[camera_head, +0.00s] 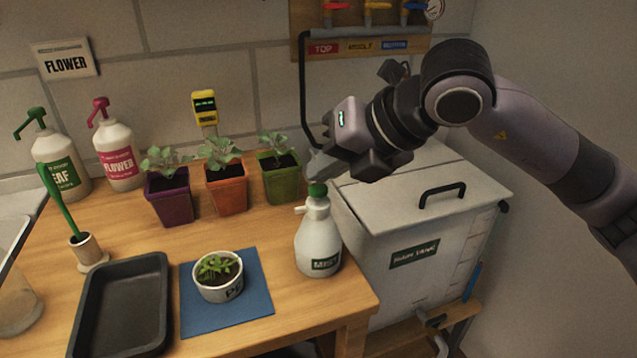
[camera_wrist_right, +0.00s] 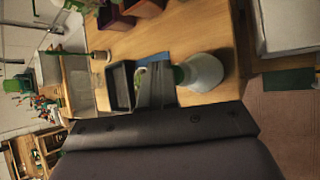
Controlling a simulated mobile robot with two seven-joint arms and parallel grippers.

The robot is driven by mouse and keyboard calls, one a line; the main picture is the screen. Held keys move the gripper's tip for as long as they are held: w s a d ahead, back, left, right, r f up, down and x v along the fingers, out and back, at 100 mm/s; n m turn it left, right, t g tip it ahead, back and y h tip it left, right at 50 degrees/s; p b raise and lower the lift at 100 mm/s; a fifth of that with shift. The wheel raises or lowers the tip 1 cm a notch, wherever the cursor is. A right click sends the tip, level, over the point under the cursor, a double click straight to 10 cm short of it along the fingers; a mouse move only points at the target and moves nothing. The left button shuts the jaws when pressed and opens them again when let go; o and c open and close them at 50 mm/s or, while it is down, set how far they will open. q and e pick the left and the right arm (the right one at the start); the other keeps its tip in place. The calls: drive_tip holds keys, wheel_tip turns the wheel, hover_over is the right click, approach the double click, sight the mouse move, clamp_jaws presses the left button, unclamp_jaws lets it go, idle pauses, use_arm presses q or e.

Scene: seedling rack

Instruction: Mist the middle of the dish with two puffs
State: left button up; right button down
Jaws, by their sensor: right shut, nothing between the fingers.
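The white mist bottle (camera_head: 318,246) with a green top stands upright near the table's right edge. It also shows in the right wrist view (camera_wrist_right: 204,72). A round white dish (camera_head: 219,289) with a green seedling and dark soil sits on a blue mat (camera_head: 262,291), left of the bottle. In the right wrist view the dish is mostly hidden behind my fingers. My right gripper (camera_head: 318,168) is shut and empty, just above the bottle's green top in the head view; whether it touches the top I cannot tell. My left gripper is not in view.
A black tray (camera_head: 163,306) lies left of the mat. Purple (camera_head: 170,204), orange (camera_head: 227,196) and green (camera_head: 282,185) pots stand behind. A lidded white tank (camera_head: 400,205) stands right of the table.

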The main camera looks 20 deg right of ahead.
sight(325, 188)
drive_tip(key=shift+r+p, duration=1.5)
drive_tip(key=shift+r, duration=1.5)
wheel_tip(325, 188, down, 5)
drive_tip(key=shift+r+p, duration=0.1)
drive_tip(key=shift+p, duration=0.2)
drive_tip(key=shift+f+b, duration=0.6)
drive_tip(key=shift+b, duration=0.1)
idle(0.5)
